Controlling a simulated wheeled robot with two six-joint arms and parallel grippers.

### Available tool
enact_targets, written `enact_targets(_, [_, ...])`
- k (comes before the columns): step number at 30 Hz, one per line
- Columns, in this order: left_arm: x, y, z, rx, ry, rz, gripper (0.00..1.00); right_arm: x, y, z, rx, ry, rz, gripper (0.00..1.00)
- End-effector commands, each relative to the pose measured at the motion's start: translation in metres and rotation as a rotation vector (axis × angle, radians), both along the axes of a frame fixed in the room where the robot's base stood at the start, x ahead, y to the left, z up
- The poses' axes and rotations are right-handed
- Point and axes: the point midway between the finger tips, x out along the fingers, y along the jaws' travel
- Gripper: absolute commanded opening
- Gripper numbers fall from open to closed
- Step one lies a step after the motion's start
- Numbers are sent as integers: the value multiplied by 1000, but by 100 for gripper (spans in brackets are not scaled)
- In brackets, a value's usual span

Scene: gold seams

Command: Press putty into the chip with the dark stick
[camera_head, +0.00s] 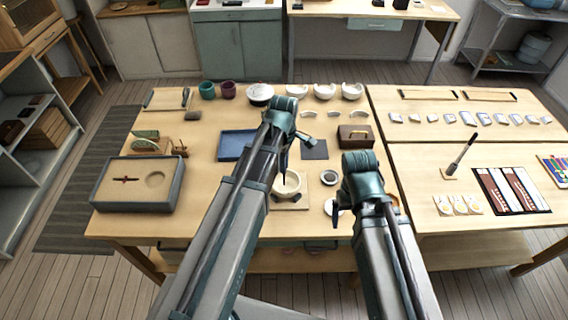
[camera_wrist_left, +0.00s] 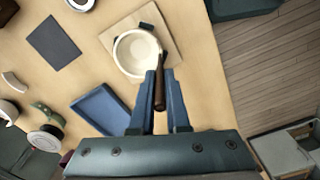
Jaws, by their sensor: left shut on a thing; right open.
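A cream bowl (camera_head: 291,189) sits on a square wooden board (camera_head: 290,206) near the front middle of the table; the wrist view shows the bowl (camera_wrist_left: 136,54) from above. My left gripper (camera_wrist_left: 161,76) is shut on a dark stick (camera_wrist_left: 159,96), which points toward the bowl. In the wrist view the stick's tip overlaps the bowl's rim; I cannot tell whether it touches. The chip and any putty in it are too small or hidden to make out. My right gripper (camera_head: 337,213) is open, right of the bowl, near the table's front edge.
A blue tray (camera_head: 236,146) lies behind and left of the bowl, a dark square mat (camera_head: 314,149) behind it. A small round dish (camera_head: 329,177) is close on the right. A grey-rimmed box (camera_head: 137,185) stands at the left and a brown case (camera_head: 355,137) behind right.

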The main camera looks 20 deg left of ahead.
Motion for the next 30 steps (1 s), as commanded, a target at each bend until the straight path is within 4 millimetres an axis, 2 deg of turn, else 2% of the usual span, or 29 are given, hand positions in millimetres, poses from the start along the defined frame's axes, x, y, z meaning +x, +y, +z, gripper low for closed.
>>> enact_targets(1, [0, 0, -8, 0, 0, 0, 0, 0, 0, -8, 0, 0, 0, 91])
enact_targets(15, [0, 0, -40, 0, 0, 0, 0, 0, 0, -40, 0, 0, -2, 91])
enact_targets(30, [0, -1, -42, 0, 0, 0, 0, 0, 0, -42, 0, 0, -2, 91])
